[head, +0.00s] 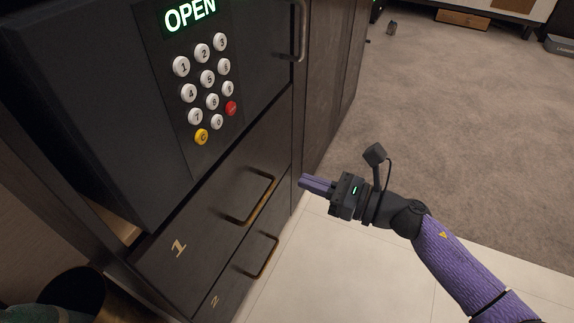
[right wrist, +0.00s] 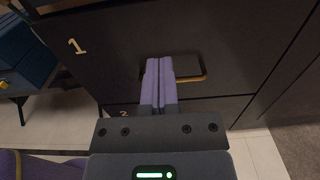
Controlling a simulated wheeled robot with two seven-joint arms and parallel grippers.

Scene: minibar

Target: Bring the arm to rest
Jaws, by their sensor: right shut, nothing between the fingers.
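My right arm (head: 455,259) reaches in from the lower right in the head view. My right gripper (head: 302,182) is shut and empty, with its purple fingers together in front of the drawer fronts. In the right wrist view the fingers (right wrist: 159,68) overlap the handle (right wrist: 190,80) of the upper drawer in the picture; I cannot tell whether they touch it. My left gripper is not in view.
A dark safe (head: 95,100) with a keypad reads "OPEN". Below it are drawer 1 (head: 205,210) and drawer 2 (head: 228,287), both with bronze handles. Tiled floor (head: 330,280) and carpet (head: 470,130) lie clear to the right. A dark round bin (head: 72,290) stands lower left.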

